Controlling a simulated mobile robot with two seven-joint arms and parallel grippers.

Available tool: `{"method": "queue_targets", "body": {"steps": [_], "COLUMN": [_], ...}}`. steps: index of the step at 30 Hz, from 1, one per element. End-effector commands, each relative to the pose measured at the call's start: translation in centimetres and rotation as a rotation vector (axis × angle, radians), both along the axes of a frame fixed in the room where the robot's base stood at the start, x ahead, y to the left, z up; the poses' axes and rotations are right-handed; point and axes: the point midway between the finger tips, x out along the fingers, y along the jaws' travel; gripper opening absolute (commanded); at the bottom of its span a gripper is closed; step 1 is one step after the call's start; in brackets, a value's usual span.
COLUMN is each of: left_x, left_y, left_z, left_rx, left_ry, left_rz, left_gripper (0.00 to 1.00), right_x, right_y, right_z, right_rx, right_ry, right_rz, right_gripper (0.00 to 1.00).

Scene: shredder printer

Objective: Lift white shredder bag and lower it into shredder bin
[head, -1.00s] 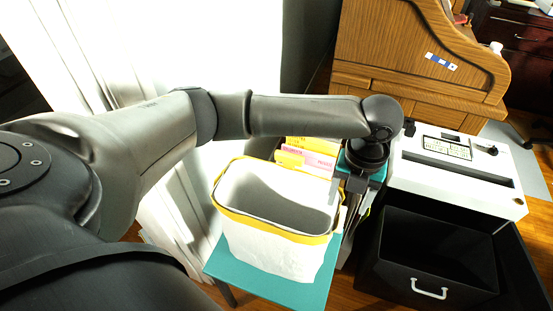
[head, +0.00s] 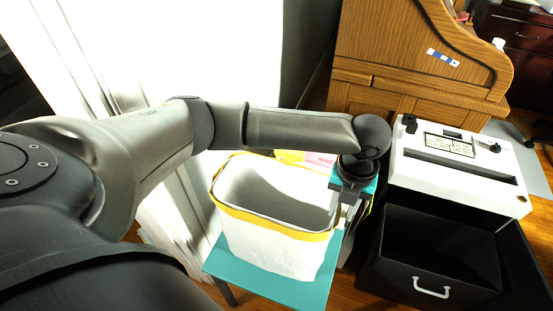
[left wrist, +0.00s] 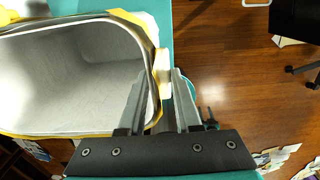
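The white shredder bag (head: 275,250) with a yellow rim stands upright and open on a teal stand. The shredder bin (head: 425,252) is a black open drawer with a white handle, pulled out below the white shredder top (head: 460,165). My left gripper (head: 345,198) is at the bag's right rim. In the left wrist view (left wrist: 159,85) its fingers are apart, one over the bag's inside and one outside, with the yellow rim (left wrist: 162,75) between them. I cannot tell whether either finger touches it. My right gripper is not in view.
The teal stand (head: 255,278) carries the bag. Yellow and pink packets (head: 318,159) lie behind the bag, partly hidden. A wooden roll-top desk (head: 400,60) stands behind the shredder.

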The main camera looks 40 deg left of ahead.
Motion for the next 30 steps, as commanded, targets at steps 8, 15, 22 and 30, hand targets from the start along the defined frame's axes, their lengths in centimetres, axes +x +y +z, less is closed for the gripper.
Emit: {"method": "queue_targets", "body": {"steps": [8, 15, 22, 30], "left_x": [0.02, 0.01, 0.02, 0.02], "left_y": [0.02, 0.02, 0.03, 0.04], "left_z": [0.02, 0.03, 0.03, 0.03], "left_rx": [0.0, 0.001, 0.001, 0.001], "left_ry": [0.0, 0.0, -0.001, -0.001], "left_rz": [0.0, 0.0, 0.0, 0.0], "left_gripper": [0.0, 0.0, 0.0, 0.0], "right_x": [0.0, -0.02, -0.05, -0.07], "right_y": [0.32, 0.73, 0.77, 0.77], "right_z": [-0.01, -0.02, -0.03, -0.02], "right_rx": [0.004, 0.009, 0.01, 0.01], "right_ry": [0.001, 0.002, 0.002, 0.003], "right_rz": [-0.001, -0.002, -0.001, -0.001], "right_gripper": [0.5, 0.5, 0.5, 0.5]}}
